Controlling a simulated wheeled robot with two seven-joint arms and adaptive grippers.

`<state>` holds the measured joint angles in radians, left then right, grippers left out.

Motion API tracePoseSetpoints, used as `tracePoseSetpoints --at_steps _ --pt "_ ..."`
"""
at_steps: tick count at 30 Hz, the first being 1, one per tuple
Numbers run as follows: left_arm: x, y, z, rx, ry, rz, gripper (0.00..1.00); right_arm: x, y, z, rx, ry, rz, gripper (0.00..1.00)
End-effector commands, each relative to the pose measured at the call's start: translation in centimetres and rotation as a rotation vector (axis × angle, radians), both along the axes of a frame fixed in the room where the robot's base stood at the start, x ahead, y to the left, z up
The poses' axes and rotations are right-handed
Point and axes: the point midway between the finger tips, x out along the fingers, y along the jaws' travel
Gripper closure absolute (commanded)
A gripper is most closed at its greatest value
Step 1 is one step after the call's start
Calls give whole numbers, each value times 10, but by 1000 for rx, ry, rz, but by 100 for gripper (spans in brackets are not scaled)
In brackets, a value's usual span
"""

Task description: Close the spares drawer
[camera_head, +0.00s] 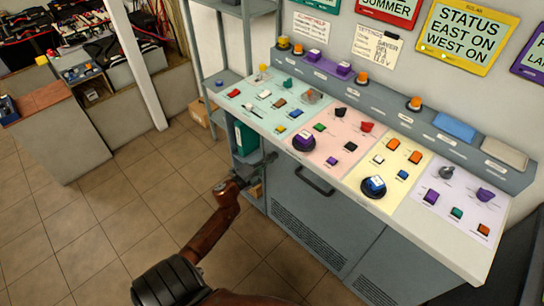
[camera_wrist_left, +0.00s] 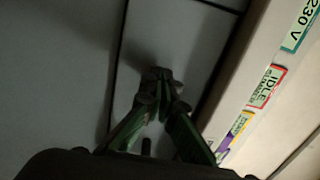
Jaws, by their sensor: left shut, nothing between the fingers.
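The grey console (camera_head: 345,225) has a front panel with a black bar handle (camera_head: 315,182) under its worktop. This panel may be the spares drawer, but no label on it can be read. It looks nearly flush with the console front; a small gap cannot be told. My left gripper (camera_head: 270,159) is at the console's left front end, left of the handle and below the worktop edge. In the left wrist view its fingertips (camera_wrist_left: 162,76) are together and empty, in front of a grey panel (camera_wrist_left: 180,40) with dark seams. Contact cannot be told. My right gripper is out of view.
Buttons and knobs cover the worktop (camera_head: 340,135) above. A green binder (camera_head: 244,138) stands in the open shelf at the console's left end. A cardboard box (camera_head: 203,116) sits on the floor behind. The tiled floor (camera_head: 110,225) to the left is clear.

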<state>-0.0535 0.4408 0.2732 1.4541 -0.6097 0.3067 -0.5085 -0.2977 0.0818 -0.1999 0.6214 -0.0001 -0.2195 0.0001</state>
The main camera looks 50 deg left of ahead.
Motion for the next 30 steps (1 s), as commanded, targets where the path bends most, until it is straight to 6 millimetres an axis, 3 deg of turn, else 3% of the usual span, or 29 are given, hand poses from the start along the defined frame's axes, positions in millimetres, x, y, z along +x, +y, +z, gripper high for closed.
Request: tracePoseSetpoints --at_steps 15,21,30 --pt "-97 -9 -1 -2 4 -6 100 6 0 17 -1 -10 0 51" --pt "-112 -9 -1 -1 3 -7 100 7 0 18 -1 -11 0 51" --pt "-114 -9 -5 -9 8 -4 100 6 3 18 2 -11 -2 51"
